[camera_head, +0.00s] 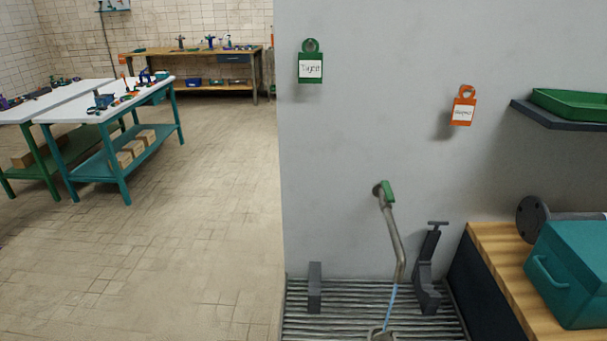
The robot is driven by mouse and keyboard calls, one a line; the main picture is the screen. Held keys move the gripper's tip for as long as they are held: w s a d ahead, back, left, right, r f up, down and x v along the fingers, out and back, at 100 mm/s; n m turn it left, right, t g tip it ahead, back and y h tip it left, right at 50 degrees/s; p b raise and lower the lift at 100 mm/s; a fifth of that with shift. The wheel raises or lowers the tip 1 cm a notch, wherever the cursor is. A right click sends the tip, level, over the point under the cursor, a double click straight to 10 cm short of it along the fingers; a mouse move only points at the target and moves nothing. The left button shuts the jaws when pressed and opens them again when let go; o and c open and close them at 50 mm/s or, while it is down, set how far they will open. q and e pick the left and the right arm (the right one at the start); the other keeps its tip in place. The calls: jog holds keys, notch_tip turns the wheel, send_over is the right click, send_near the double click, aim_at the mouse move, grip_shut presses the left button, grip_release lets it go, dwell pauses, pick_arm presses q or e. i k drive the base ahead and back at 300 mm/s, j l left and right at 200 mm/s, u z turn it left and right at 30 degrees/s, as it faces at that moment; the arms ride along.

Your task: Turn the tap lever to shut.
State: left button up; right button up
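A grey tap (393,235) comes out of the grey wall, its spout bending down over a slatted metal grate. A short green lever (388,192) sits at its top, near the wall, tilted close to upright. A thin pale-blue stream (390,306) runs from the spout end down to a grey round object (381,334) at the bottom edge, which is partly cut off. It looks like running water. Neither of my grippers is in view.
The grate (345,325) holds dark brackets (315,288) (429,270) on both sides of the tap. At right stand a wooden-topped bench (490,265), a teal box (575,275) and a shelf (560,115). Green (310,65) and orange (463,108) tags hang above.

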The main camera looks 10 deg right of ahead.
aim_at(389, 197)
jog(key=z, duration=1)
